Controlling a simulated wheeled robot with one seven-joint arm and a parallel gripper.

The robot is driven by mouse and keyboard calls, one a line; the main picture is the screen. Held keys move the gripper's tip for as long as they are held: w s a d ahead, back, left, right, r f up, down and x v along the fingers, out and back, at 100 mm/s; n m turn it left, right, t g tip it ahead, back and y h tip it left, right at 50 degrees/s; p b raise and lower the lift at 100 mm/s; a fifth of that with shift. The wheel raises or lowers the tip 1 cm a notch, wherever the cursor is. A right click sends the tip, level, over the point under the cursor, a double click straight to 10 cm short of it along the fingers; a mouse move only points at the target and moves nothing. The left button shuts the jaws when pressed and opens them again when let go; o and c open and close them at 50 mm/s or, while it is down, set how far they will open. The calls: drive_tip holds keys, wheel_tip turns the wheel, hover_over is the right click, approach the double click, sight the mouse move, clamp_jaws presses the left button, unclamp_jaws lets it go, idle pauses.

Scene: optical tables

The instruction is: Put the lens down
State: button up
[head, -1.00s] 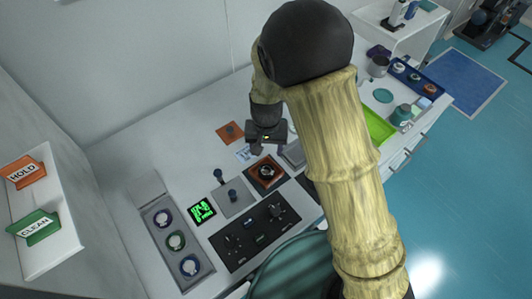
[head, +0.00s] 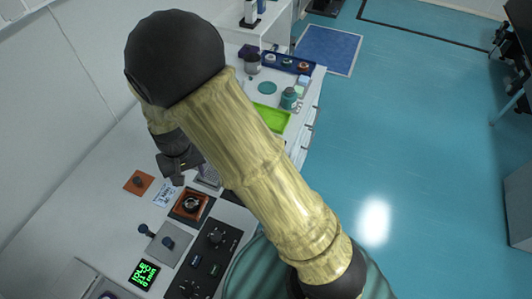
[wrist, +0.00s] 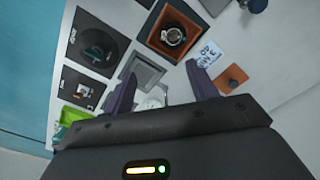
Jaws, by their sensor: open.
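What looks like the lens, a dark ring with a pale centre (wrist: 172,36), sits in a square orange-rimmed holder (wrist: 150,30) on the white table. The holder shows in the head view (head: 178,212) too, with the ring (head: 191,203) in its middle. My gripper (wrist: 160,84) is open, with its two dark fingers apart and nothing seen clamped between them. In the head view my gripper (head: 177,168) hangs above the table, just beyond the holder. A pale round item (wrist: 155,97) shows between the fingers, partly hidden by my gripper body; I cannot tell what it is.
A grey square tray (wrist: 147,71) lies beside the holder. A printed card (head: 166,195) and an orange pad (head: 138,182) lie on the other side. A black panel with knobs (head: 213,250), a green display (head: 144,272) and a lime tray (head: 270,117) are on the table.

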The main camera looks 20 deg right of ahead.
drive_tip(key=s+d+r, duration=0.2)
drive_tip(key=d+r, duration=0.1)
drive_tip(key=d, duration=0.4)
drive_tip(key=s+d+r+m+t, duration=0.1)
drive_tip(key=s+d+r, duration=0.2)
drive_tip(key=d, duration=0.5)
drive_tip(key=s+d+r+t, duration=0.1)
drive_tip(key=s+d+r, duration=0.1)
drive_tip(key=d+r, duration=0.2)
drive_tip(key=d, duration=0.3)
drive_tip(key=shift+s+d+r+m, duration=0.2)
drive_tip(key=shift+s+r+m, duration=0.1)
drive_tip(key=shift+s, duration=0.1)
drive_tip(key=shift+w+f, duration=0.1)
drive_tip(key=shift+s, duration=0.2)
